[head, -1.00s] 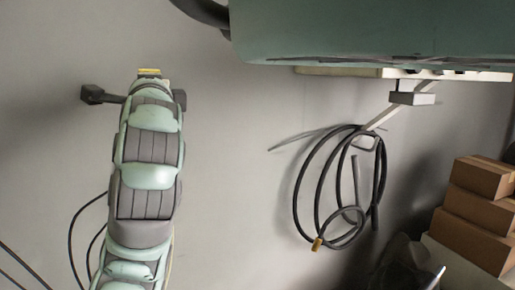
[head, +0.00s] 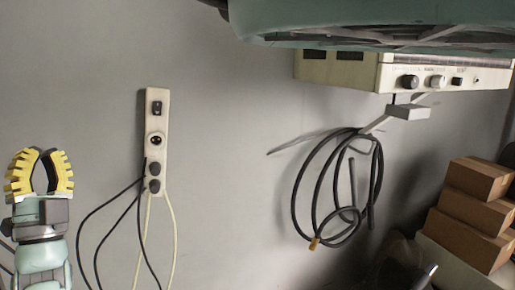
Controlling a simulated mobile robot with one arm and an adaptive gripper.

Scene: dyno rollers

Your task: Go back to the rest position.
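My gripper (head: 40,165) is at the lower left of the head view, pointing up, with yellow ribbed fingers. The fingers are parted in the middle with a gap showing grey wall, and their tips curve towards each other with a small space between them. Nothing is seen between the fingers. The gripper is left of a wall-mounted socket strip (head: 155,140) and apart from it in the picture.
Black and pale cables hang from the socket strip. A coiled black hose (head: 337,190) hangs on a wall bracket. A cream control box (head: 385,75) is at the upper right. Cardboard boxes (head: 465,215) are stacked at the lower right. Bare wall lies between strip and hose.

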